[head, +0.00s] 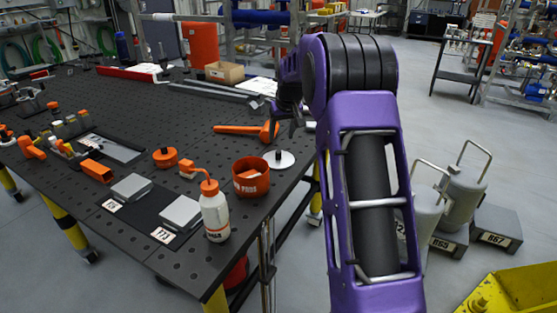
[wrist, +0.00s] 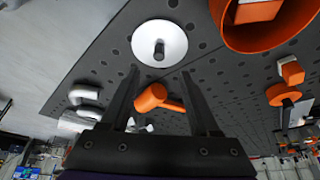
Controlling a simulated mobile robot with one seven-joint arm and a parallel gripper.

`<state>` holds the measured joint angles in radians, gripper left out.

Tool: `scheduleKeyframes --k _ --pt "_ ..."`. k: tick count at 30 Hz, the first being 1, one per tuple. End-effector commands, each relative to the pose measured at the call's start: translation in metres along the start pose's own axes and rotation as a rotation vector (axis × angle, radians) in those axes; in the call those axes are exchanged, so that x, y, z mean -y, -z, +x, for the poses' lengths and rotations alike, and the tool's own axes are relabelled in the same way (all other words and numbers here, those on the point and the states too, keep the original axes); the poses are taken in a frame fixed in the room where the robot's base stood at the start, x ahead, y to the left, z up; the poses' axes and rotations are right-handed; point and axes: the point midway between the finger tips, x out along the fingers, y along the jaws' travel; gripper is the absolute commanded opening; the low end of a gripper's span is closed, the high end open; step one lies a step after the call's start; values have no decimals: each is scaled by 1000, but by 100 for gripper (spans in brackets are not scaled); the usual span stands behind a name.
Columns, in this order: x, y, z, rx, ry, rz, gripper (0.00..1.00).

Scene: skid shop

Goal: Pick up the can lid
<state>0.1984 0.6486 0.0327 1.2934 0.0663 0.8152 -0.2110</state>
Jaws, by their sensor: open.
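The can lid (head: 279,161) is a flat white disc with a dark upright knob. It lies on the black perforated table near its right edge, beside an orange can (head: 251,178). In the wrist view the lid (wrist: 172,31) lies just beyond the fingertips, roughly centred between them. My gripper (head: 287,122) is above the table, behind the lid in the head view. In the wrist view my gripper (wrist: 160,71) has its two dark fingers spread apart with nothing held between them. An orange mallet (head: 250,130) lies on the table near the gripper.
A white squeeze bottle (head: 215,213) with an orange cap stands at the table's front edge. Grey blocks (head: 181,212) and an orange round piece (head: 165,157) lie to the left. A cardboard box (head: 224,72) is farther back. The floor right of the table edge is lower.

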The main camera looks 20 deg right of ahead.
Motion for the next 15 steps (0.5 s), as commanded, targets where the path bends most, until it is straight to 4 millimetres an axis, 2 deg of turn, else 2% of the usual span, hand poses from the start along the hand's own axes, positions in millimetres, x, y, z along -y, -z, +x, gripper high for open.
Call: scheduleKeyframes --k 1,3,11,15 --pt "0 -1 13 3 0 0 62" --pt "0 -1 24 2 0 0 62" --pt "0 0 44 -1 -1 -1 62" --pt "-1 -2 63 2 0 -1 62"
